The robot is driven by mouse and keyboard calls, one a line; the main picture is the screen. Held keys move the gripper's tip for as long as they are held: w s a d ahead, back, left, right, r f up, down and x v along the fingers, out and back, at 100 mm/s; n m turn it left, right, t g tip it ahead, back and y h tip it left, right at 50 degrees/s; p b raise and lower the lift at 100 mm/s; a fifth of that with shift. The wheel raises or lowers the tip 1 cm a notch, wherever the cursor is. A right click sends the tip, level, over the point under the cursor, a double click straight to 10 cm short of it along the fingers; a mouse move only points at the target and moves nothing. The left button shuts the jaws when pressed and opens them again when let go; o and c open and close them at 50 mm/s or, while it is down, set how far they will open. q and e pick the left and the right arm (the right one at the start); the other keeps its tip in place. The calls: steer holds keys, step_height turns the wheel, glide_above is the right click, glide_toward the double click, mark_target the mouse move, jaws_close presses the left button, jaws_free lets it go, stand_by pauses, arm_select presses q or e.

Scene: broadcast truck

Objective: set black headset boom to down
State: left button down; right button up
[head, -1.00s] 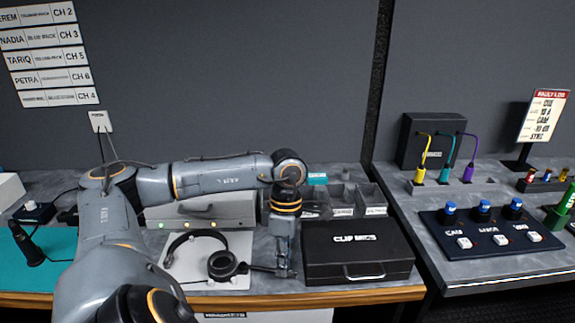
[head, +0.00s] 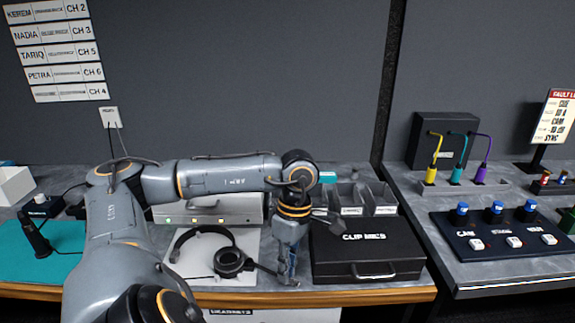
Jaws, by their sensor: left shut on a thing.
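The black headset (head: 228,262) lies on a white mat (head: 195,269) near the front edge of the left desk. Its boom reaches right from the ear cup toward my left gripper (head: 288,277). My left gripper points down, tilted, and is shut on the boom's end between the mat and the clip mics case. The fingertips partly hide the boom tip. My right gripper is not in view.
The black clip mics case (head: 366,252) stands close to the right of my left gripper. A grey box with lit buttons (head: 207,207) sits behind the headset. Sorting bins (head: 362,196) are behind the case. A teal mat (head: 45,262) lies at left.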

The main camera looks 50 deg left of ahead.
arm_select(q)
steer(key=c, duration=1.5)
jaws_free()
steer(key=shift+a, duration=0.2)
steer(key=shift+o, duration=0.2)
steer(key=shift+w+r, duration=0.1)
steer(key=shift+r, duration=0.4)
step_height(320, 180, up, 6)
steer(key=w, duration=0.1)
steer(key=shift+a+r, duration=0.2)
steer(key=shift+a, duration=0.1)
steer(key=shift+c, duration=0.2)
